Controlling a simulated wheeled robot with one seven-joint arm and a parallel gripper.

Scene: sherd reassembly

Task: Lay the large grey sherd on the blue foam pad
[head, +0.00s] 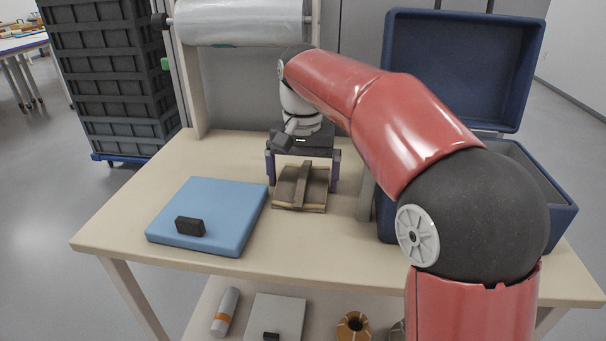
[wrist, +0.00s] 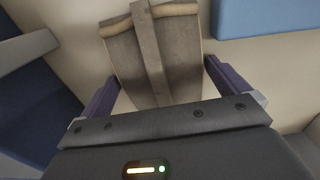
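The large grey sherd (head: 315,194) lies on the table in front of the roll stand. It is grey-brown with paler tan edges and a raised strip along its middle; it also shows in the wrist view (wrist: 185,50). My gripper (head: 302,187) is open above and around it, one purple finger at each side.
A small black block (head: 190,226) sits on the pad's front left part. An open dark blue case (head: 455,70) stands at the right, partly behind my arm. A plastic roll (head: 240,22) hangs at the back. A lower shelf holds a cylinder (head: 225,312) and a pot (head: 353,327).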

